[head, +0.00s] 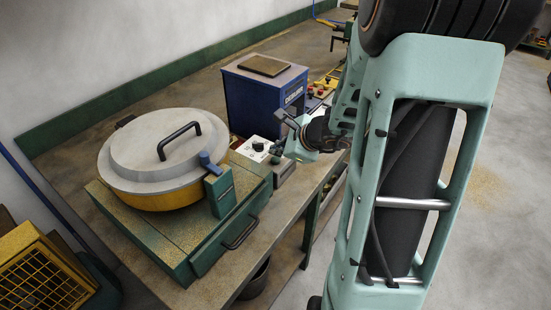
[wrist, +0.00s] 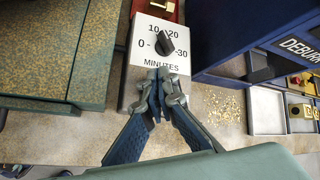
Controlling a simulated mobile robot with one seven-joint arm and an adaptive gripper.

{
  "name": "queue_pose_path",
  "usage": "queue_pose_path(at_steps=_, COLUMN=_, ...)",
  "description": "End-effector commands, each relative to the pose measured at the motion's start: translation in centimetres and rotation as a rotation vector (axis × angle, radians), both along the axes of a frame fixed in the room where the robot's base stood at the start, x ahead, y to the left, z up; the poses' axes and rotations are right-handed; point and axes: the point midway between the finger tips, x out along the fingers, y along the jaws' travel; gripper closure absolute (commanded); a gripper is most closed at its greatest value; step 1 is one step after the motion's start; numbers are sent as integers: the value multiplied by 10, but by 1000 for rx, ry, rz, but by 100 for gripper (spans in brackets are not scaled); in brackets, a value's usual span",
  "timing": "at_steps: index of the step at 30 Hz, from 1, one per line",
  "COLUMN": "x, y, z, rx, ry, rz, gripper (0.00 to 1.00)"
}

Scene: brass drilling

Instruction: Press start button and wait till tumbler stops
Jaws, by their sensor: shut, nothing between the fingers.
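The tumbler (head: 165,150) has a round grey lid with a black handle over a yellow bowl on a green base. Its lid looks closed. Beside it stands a small control box (head: 256,149) with a dark timer knob. In the wrist view the timer panel (wrist: 143,58) is marked 0, 10, 20, 30 and MINUTES, with the black knob (wrist: 164,43) at its middle. My gripper (wrist: 159,76) is shut and empty, its fingertips at the panel's lower edge, just below the knob. It hides the box's near part; I cannot tell whether it touches.
A blue deburring machine (head: 262,95) stands behind the control box. A red part (wrist: 157,9) lies beyond the panel. Grey trays (wrist: 266,110) and brass shavings are to the right. A yellow grated box (head: 38,278) is at lower left. Some bare bench (wrist: 80,135) shows in front.

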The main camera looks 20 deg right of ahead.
Motion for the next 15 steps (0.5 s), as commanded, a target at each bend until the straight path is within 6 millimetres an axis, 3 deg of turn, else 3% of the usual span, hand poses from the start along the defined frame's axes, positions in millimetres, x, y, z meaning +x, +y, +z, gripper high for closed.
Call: queue_pose_path(at_steps=15, x=0, y=0, z=-9, rx=0, ry=-1, rz=-1, gripper=100)
